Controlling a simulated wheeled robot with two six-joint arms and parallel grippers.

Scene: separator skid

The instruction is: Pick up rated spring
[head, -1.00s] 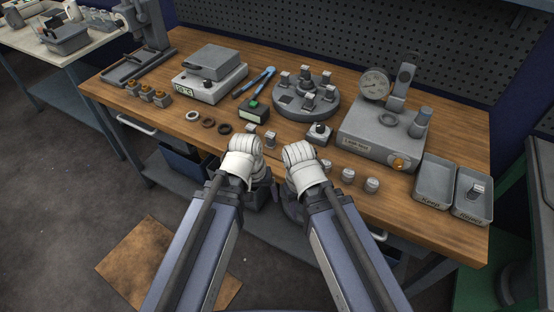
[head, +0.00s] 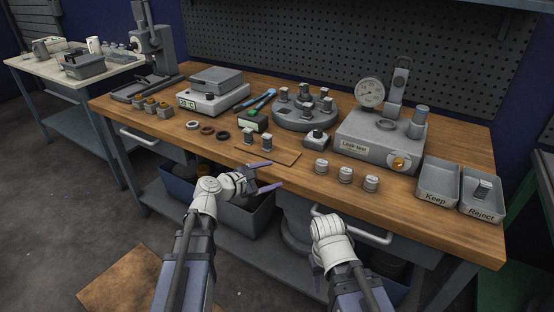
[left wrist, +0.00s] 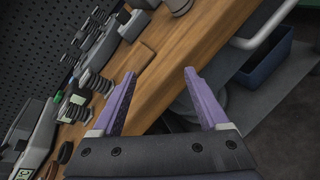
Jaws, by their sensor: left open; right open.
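I cannot tell which is the rated spring. In the left wrist view, coils show on a nearer part (left wrist: 98,83) and a farther one (left wrist: 74,104), left of the fingers. My left gripper (head: 268,176) is open and empty, just off the bench's front edge, below the mat. It also shows in the left wrist view (left wrist: 160,88). My right gripper (head: 331,238) is before the bench; its fingers are mostly hidden.
Behind are a round carousel (head: 305,118) and a leak test box (head: 381,142). Keep (head: 437,183) and Reject (head: 482,208) trays lie at right. A drawer handle (head: 352,226) juts out below the bench edge.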

